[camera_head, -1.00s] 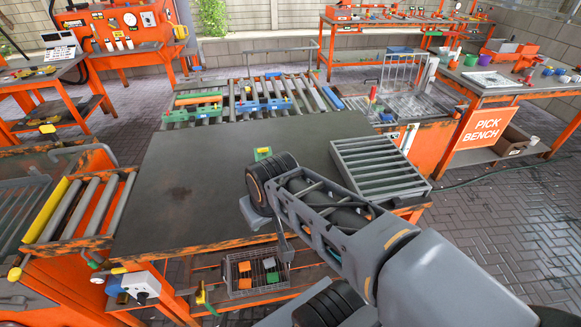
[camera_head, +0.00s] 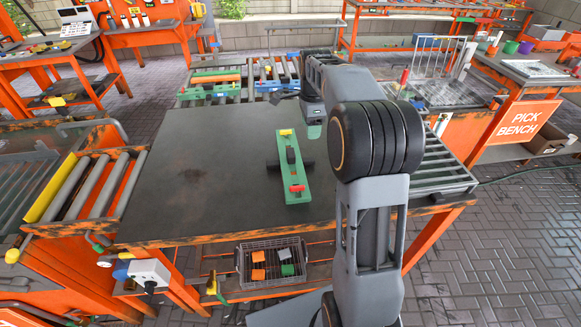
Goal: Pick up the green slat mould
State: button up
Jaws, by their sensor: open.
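A long green slat mould (camera_head: 298,184) lies on the dark tabletop (camera_head: 210,180), pointing roughly toward me. It has a yellow piece at its far end, a red piece near its near end, and a dark bar across its middle. My gripper (camera_head: 313,121) is above the table beyond and to the right of the mould's far end, apart from it. It is open, small and partly hidden by my arm; I see nothing held in it.
Another green mould (camera_head: 208,92) with an orange slat and a blue mould (camera_head: 276,85) sit on the back rollers. A grey roller rack (camera_head: 440,172) stands right, partly behind my arm. A wire basket (camera_head: 271,263) is on the lower shelf. The table's left side is clear.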

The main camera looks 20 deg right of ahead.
aim_at(309, 159)
notch_tip(309, 159, down, 13)
jog(key=shift+d+f+b, duration=0.1)
jog(key=shift+f+b, duration=0.05)
jog(key=shift+b, duration=0.2)
dwell(0.3)
jog(key=shift+c, duration=0.3)
grip_shut()
jog(key=shift+w, duration=0.1)
dwell(0.4)
